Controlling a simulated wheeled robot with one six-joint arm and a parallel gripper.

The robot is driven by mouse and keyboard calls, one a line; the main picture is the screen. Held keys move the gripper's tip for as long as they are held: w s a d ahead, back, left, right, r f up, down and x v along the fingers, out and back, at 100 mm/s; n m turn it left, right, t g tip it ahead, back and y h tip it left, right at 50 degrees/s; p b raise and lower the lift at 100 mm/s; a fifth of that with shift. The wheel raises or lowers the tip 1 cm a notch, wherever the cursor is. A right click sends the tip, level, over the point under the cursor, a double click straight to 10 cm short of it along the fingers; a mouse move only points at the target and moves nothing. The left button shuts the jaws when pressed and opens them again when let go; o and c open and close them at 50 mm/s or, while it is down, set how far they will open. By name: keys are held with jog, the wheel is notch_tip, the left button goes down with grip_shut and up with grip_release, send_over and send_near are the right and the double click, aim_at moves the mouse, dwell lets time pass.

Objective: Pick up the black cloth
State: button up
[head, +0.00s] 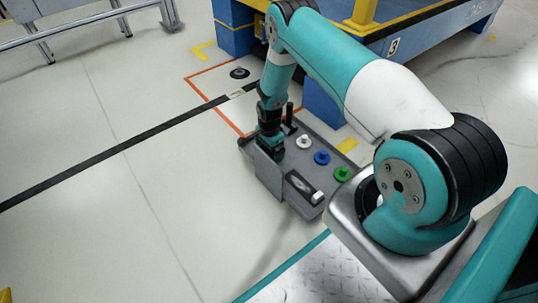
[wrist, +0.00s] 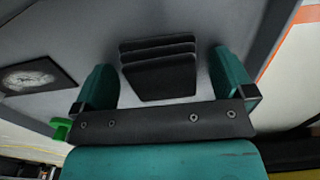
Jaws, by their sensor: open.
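A dark, layered, folded-looking black piece (wrist: 158,72) lies on a grey surface in the wrist view; it looks like the black cloth, though I cannot tell its material. My gripper (wrist: 163,62) is open, with one teal finger on each side of it in the picture. I see no clear contact, and the height gap is hard to judge. In the head view my gripper (head: 269,152) points down at the grey dashboard module (head: 265,178), and the arm and module wall hide the black piece there.
White (head: 304,142), blue (head: 322,157) and green (head: 342,174) knobs stand on the module, right of my gripper. A black upright lever (head: 289,113) stands behind. A dark panel (wrist: 40,77) with a pale round mark lies left in the wrist view. Open floor lies left.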

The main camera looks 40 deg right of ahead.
jog(key=c, duration=1)
jog(key=shift+r, duration=0.1)
notch_tip(320, 180, up, 20)
jog(key=p, duration=1.1)
